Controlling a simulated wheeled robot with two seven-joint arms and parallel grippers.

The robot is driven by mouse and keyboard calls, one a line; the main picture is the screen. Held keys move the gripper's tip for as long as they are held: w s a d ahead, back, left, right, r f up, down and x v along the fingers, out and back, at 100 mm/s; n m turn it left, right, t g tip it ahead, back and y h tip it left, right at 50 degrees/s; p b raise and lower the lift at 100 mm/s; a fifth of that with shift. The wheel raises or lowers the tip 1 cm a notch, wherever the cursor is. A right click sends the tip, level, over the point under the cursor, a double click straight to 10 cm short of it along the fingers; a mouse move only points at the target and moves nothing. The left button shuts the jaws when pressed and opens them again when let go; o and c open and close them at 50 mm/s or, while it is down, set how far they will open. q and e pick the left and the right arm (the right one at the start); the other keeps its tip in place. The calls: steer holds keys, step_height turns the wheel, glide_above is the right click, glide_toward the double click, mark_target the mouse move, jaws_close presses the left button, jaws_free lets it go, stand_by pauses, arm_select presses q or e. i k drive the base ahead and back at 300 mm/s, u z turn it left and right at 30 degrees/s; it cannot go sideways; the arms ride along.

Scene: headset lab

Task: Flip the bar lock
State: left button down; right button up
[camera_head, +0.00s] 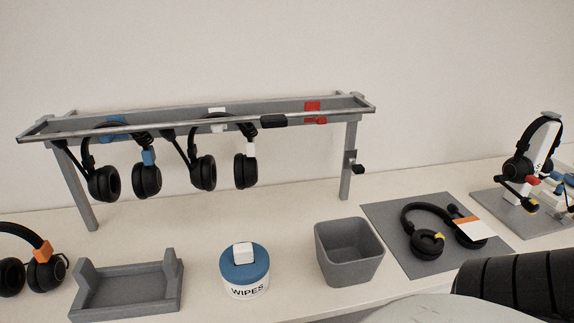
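A grey rack (349,130) stands at the back of the table. A thin bar (330,119) runs along its front edge. A small black block (273,121) sits at the front edge, right of the middle. A black lever-like piece (357,167) is fixed to the rack's right post and sticks out to the right. I cannot tell which of these two black parts is the bar lock. Neither of my grippers is in view.
In front stand a grey cradle (127,295), a wipes tub (245,275) and a grey bin (349,262). A headset lies on a grey mat (390,222). Another headset (518,168) is on a stand at right. An orange-tagged headset (43,250) is at left.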

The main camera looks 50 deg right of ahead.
mark_target(360, 169)
steer(key=u, duration=0.1)
steer(key=k, duration=0.85)
steer(key=z, duration=1)
steer(key=i, duration=0.5)
